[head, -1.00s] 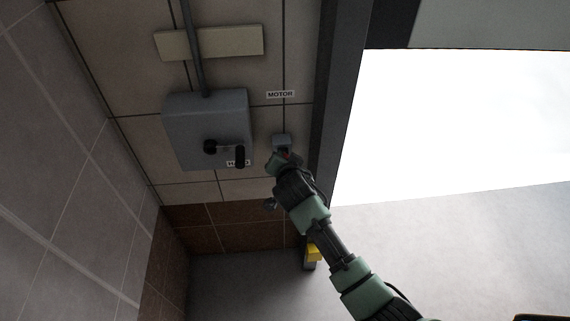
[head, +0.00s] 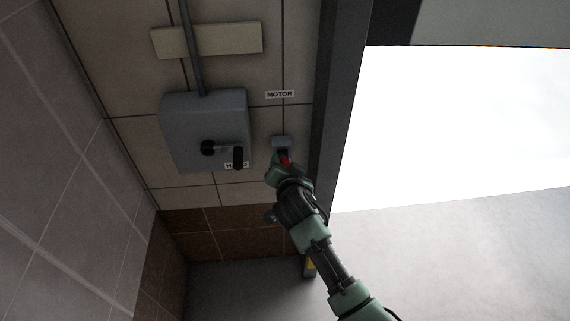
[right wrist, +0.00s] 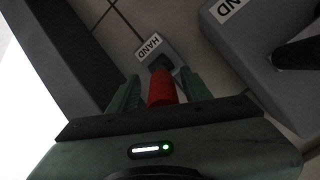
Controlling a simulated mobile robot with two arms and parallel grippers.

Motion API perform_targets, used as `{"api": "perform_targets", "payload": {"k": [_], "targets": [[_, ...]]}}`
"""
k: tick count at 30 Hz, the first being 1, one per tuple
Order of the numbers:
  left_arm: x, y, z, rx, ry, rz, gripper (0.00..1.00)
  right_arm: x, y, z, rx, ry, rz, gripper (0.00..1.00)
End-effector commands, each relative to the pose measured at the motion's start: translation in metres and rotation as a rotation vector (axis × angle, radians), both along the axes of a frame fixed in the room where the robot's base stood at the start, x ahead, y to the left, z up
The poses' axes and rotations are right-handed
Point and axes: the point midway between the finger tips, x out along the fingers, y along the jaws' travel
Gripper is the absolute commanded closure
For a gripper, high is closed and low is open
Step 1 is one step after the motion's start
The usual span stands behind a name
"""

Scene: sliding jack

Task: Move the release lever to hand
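The red release lever (head: 285,160) sticks out of a small grey box (head: 282,142) on the tiled wall, below the MOTOR label (head: 280,94). In the right wrist view the lever (right wrist: 161,88) points toward the camera, beside the box's HAND label (right wrist: 149,47). My right gripper (right wrist: 160,86) has one green finger on each side of the lever, with narrow gaps showing, so it looks open around it. In the head view the right gripper (head: 283,163) partly covers the lever and box. My left gripper is out of view.
A larger grey box (head: 205,125) with a black crank (head: 237,157) and its own HAND label hangs close on the left. A dark door post (head: 338,110) stands close on the right, beside a bright opening. A yellow-marked part (head: 310,265) is low by the post.

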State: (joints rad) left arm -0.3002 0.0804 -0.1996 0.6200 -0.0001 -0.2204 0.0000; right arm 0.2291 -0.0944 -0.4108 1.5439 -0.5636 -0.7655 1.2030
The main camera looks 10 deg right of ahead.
Motion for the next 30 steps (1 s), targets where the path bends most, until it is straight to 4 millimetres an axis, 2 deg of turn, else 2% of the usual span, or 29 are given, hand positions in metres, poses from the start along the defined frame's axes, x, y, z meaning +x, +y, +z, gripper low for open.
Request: {"api": "perform_targets", "payload": {"k": [8, 21, 30], "targets": [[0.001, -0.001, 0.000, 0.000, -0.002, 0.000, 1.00, -0.003, 0.001, 0.003, 0.003, -0.003, -0.001, 0.51], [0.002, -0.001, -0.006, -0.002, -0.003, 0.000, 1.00, -0.062, 0.000, 0.028, 0.003, -0.001, 0.000, 0.51], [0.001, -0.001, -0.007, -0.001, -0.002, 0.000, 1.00, -0.071, 0.000, 0.033, 0.001, -0.001, -0.001, 0.51]]}}
